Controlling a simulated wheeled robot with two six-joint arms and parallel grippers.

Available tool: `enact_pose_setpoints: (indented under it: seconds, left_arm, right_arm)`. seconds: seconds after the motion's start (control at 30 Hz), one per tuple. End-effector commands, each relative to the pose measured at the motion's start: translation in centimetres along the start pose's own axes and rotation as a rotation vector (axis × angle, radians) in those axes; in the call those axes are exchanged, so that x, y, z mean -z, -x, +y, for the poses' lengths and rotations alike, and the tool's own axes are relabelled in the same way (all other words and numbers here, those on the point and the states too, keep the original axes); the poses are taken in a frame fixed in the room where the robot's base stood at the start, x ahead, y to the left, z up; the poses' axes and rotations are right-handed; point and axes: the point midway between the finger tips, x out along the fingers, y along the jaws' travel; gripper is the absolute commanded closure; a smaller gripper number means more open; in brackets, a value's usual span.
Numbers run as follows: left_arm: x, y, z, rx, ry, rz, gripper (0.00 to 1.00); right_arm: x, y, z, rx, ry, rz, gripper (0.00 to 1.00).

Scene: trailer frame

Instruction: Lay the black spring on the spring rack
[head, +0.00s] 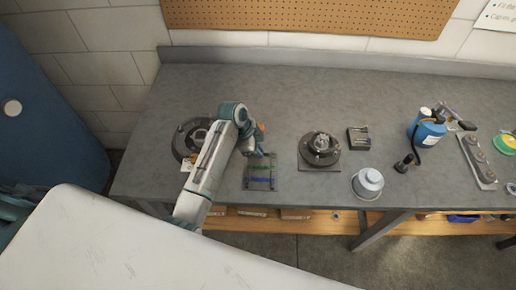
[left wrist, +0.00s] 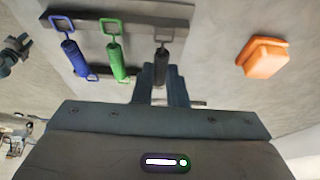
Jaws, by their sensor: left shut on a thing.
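The spring rack (head: 272,186) lies on the grey bench, and it also shows in the left wrist view (left wrist: 88,25). A blue spring (left wrist: 74,59) and a green spring (left wrist: 118,61) lie across its bars. My left gripper (head: 257,154) is at the rack's far edge. In the left wrist view my left gripper (left wrist: 163,72) is shut on the black spring (left wrist: 162,52), beside the green one and roughly parallel to it. The black spring's far loop overlaps the rack's bar. I cannot tell whether it touches. The fingers hide its near end. My right gripper is out of view.
An orange block (left wrist: 264,57) lies on the bench beside the rack. A dark hub on a plate (head: 320,150) stands right of the rack, and another round hub (head: 187,138) is left, behind my arm. A grey lidded pot (head: 367,183) stands near the front edge.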

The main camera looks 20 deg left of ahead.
Motion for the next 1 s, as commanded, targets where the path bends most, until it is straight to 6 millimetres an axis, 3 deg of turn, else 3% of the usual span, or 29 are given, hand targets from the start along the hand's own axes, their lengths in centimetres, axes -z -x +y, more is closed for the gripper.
enact_pose_setpoints:
  seconds: [1.0]
  left_arm:
    - [-0.01,-0.06,0.0,0.0,0.0,0.0,1.0]
  right_arm:
    - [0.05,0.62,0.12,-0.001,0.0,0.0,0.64]
